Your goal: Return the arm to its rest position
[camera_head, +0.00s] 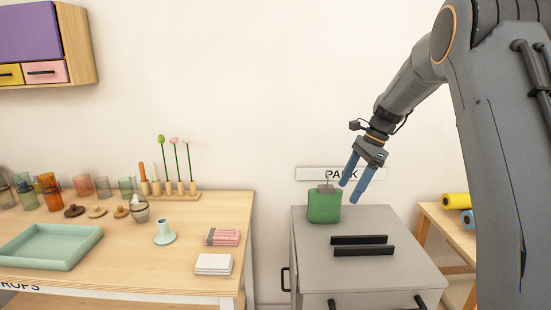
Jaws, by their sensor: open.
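My gripper (348,194) hangs at the end of my arm, which reaches in from the right side of the head view. Its two blue fingers are apart with nothing between them, pointing down and to the left. In the picture the fingertips are just right of a green container (324,208) with a grey top and a thin upright piece. The container stands upright on the back left of a grey cabinet (385,275). I cannot tell whether a fingertip touches it, but there seems to be a small gap.
Two black bars (360,240) lie on the cabinet top. A wall sign (312,174) is partly covered by my gripper. A wooden table (120,262) at left holds glasses, a green tray (50,262), candlesticks and folded cloths (222,237). Rolls (456,201) lie on a right-hand table.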

